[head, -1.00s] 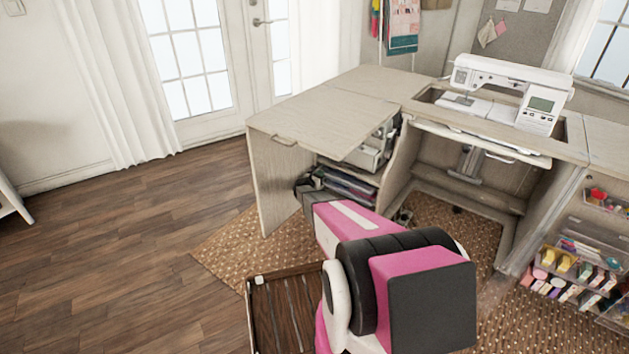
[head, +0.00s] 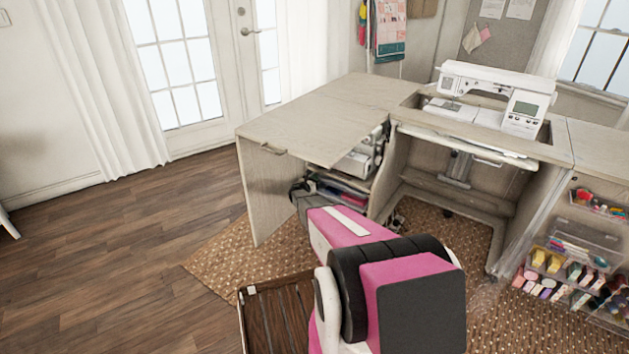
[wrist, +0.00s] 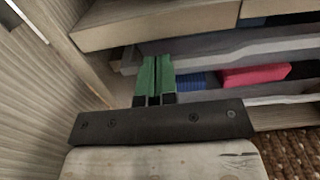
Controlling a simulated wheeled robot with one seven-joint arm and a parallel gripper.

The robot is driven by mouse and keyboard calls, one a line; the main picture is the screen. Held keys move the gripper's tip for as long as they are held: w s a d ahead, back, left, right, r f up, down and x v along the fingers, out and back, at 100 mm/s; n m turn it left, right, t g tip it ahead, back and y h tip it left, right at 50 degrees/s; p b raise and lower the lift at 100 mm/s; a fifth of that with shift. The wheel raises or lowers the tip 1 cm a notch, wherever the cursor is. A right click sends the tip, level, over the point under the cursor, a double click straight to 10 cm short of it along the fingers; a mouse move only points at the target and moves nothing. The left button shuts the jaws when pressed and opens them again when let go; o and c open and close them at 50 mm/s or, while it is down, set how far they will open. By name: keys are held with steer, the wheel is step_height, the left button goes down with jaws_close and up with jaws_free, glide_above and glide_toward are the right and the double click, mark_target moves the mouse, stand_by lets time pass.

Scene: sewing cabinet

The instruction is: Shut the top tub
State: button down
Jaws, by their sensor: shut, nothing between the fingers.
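In the wrist view, my gripper (wrist: 157,82) has its green fingers shut together, with nothing between them. Just beyond them, under a pale wood ledge (wrist: 155,28), is a stack of greyish tubs. The front of the upper tub (wrist: 225,52) runs across behind the fingertips. Blue and pink contents (wrist: 253,75) show below it, above a lower grey edge (wrist: 275,97). I cannot tell whether the fingers touch the upper tub. In the head view, the stacked tubs (head: 343,190) show small in the left cabinet; my arm hides part of the area and my fingers.
A pale upright panel (wrist: 40,95) stands close on the left of my gripper. The folding tabletop (head: 295,135) overhangs the cabinet opening. The sewing machine (head: 495,95) stands at right. Clear trays of supplies (head: 575,265) are at far right. Open wood floor (head: 110,260) lies left.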

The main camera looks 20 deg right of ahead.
steer(key=v, duration=1.4)
steer(key=s+d+r+m+g+y, duration=0.15)
steer(key=s+r+m+g, duration=0.25)
steer(key=s+r+m, duration=0.5)
steer(key=s+r+m+g+y, duration=0.2)
steer(key=s+r+m+g, duration=0.25)
steer(key=s, duration=0.75)
steer(key=s+a+r+m+y, duration=0.3)
steer(key=s+a+r+m, duration=0.1)
steer(key=s, duration=0.4)
steer(key=s+a+r+m+g+y, duration=0.1)
steer(key=s+a+r+m+y, duration=0.3)
steer(key=s, duration=0.4)
steer(key=s+a+r+m+g+y, duration=0.1)
steer(key=s+a+r+m+y, duration=0.2)
steer(key=s, duration=0.5)
step_height(320, 180, up, 2)
steer(key=a+m, duration=0.1)
steer(key=a, duration=0.1)
steer(key=shift+a+y, duration=0.35)
steer(key=shift+s+d+r+g, duration=0.1)
steer(key=shift+s+g, duration=0.05)
steer(key=shift+g, duration=0.1)
